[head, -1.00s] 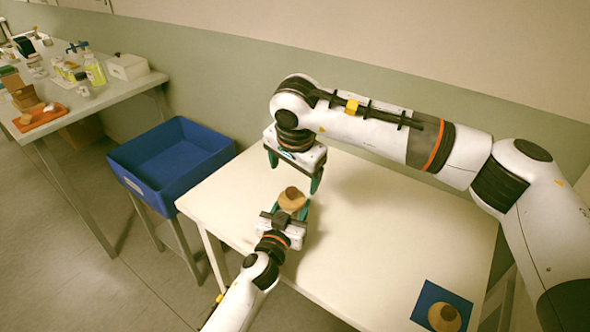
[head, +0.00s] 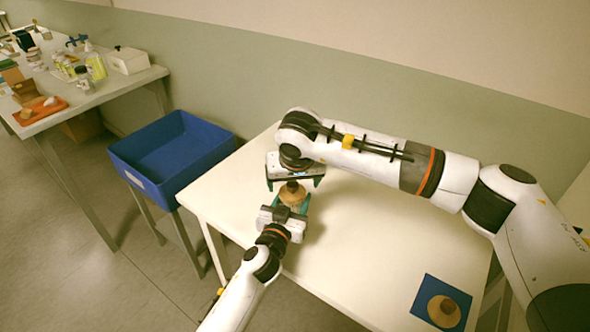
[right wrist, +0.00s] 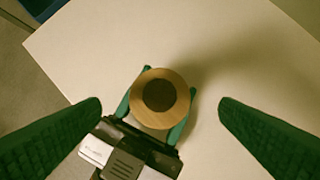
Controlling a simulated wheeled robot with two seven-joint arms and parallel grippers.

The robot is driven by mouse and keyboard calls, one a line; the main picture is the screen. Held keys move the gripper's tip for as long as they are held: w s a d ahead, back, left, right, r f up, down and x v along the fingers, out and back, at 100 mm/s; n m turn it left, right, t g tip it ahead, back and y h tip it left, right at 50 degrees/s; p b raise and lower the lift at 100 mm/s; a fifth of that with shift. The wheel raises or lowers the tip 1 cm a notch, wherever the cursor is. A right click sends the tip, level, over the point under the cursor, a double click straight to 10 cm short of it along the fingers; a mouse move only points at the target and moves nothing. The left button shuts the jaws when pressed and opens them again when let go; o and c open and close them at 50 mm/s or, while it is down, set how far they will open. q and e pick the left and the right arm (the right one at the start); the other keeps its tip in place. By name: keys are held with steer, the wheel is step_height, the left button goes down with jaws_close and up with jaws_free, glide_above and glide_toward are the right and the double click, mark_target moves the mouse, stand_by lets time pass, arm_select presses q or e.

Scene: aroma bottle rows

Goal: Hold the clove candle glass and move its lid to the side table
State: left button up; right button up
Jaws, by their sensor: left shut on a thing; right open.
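The clove candle glass is mostly hidden under its round tan lid (head: 292,196), which has a dark brown knob. In the right wrist view the lid (right wrist: 177,115) is seen from above, with its dark centre. My left gripper (head: 290,208) is shut on the glass from the near side, over the white table's left part. Its green fingers flank the glass below the lid. My right gripper (head: 294,184) is open just above the lid, pointing down. In the right wrist view its fingers (right wrist: 158,103) stand wide apart, one on each side of the lid, apart from it.
The white table (head: 370,240) is largely bare. A blue square mat (head: 425,293) with a round tan piece (head: 443,311) lies at its near right. A blue bin (head: 170,155) stands left. A grey table (head: 110,90) with bottles and an orange tray (head: 40,112) is farther left.

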mark_target(293, 186)
steer(key=shift+x, duration=2.05)
steer(key=shift+c, duration=0.3)
steer(key=c, duration=1.1)
steer(key=shift+c, duration=0.2)
steer(key=shift+r, duration=0.2)
steer(key=shift+r, duration=0.9)
steer(key=shift+r, duration=0.15)
steer(key=shift+r, duration=1.9)
arm_select(q)
steer(key=o, duration=1.5)
